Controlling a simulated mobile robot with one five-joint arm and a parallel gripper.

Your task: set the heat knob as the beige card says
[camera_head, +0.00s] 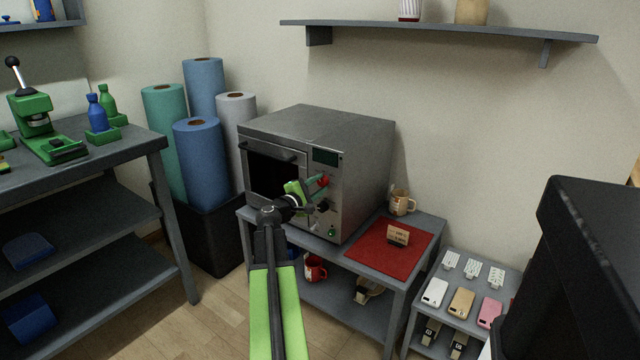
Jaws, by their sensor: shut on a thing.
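The grey press oven (365,140) stands on a table, its front facing left with a dark window and a control panel. On the panel are a small dark display (325,157), a red knob (324,181), a black knob (323,206) and a green button (332,232). My gripper (318,185) is at the panel, shut on the red knob and partly covering it. The knob markings are too small to read. The beige card (398,234) stands on a red mat (417,251) right of the oven; its writing is too small to read.
A mug (402,201) stands behind the mat. A red mug (315,269) is on the shelf below. Rolls (201,165) stand in a black bin left of the oven. A low rack (465,297) with phone cases is at right. A wall shelf (440,30) hangs above.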

